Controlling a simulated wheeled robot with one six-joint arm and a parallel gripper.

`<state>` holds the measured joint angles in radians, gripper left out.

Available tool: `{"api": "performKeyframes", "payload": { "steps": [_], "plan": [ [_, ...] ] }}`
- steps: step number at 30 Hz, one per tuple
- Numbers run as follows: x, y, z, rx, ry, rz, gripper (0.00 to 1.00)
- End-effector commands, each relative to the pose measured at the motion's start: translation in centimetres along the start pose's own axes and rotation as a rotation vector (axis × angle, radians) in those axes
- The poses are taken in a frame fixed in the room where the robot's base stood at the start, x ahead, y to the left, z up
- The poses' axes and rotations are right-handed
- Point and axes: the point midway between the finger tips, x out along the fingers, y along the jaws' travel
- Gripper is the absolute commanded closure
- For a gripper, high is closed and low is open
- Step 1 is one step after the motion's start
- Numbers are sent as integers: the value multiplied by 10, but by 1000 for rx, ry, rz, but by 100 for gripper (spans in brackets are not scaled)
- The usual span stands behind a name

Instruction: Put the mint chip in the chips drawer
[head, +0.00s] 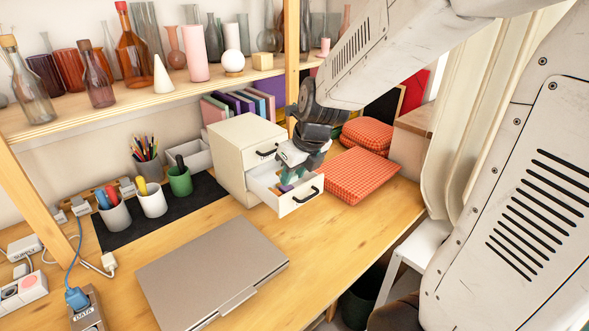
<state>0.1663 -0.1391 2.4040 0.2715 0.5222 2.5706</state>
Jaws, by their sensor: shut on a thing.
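My gripper (296,172) reaches down into the open lower drawer (301,195) of the small cream drawer unit (235,158). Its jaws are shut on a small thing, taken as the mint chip. The chip itself is too small and too hidden by the fingers to make out. A purple piece (286,188) shows inside the drawer beside the fingers. The upper drawer (262,153) is shut. I cannot read any label on the drawers.
A closed laptop (212,272) lies in front of the unit. Red checked cushions (358,174) lie right of the drawer, close to it. Cups (180,181) stand on a dark mat at left. A shelf (160,98) with glassware runs above.

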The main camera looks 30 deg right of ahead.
Motion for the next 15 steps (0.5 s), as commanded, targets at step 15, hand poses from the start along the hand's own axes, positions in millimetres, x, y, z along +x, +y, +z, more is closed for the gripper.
{"api": "performKeyframes", "payload": {
  "steps": [15],
  "plan": [
    [37,-100,58,2,1,0,90]
  ]
}}
